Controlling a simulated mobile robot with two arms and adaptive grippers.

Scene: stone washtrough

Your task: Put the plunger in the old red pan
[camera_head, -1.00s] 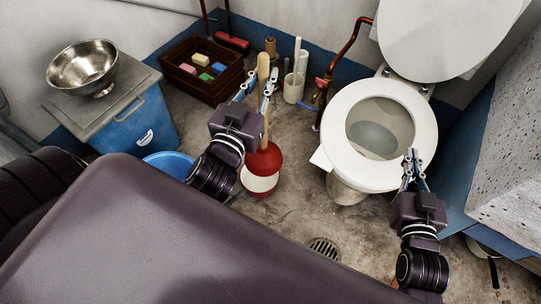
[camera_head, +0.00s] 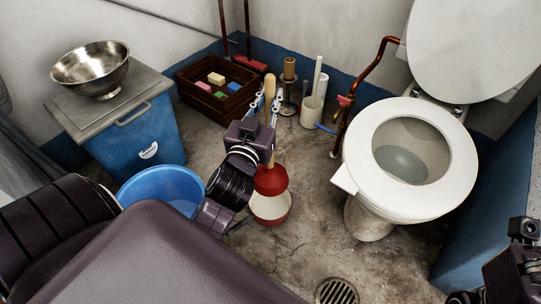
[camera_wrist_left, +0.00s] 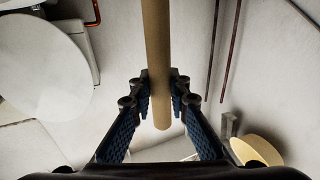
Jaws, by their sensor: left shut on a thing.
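The plunger (camera_head: 271,180) has a red cup and a long wooden handle and stands close to upright. My left gripper (camera_head: 264,104) is shut on its handle, with the fingers on either side. The handle runs between the fingers in the left wrist view (camera_wrist_left: 157,45). The old red pan (camera_head: 271,213), pale inside, is on the floor. The plunger's cup overlaps the pan's far part in the head view and hides it; I cannot tell whether they touch. My right gripper (camera_head: 515,272) is partly in view at the lower right edge, its fingers not visible.
A blue basin (camera_head: 162,186) stands left of the pan. A toilet (camera_head: 410,160) stands to the right. Behind are a dark wooden crate (camera_head: 222,98) and a white holder (camera_head: 312,112). Floor near the drain (camera_head: 336,291) is clear.

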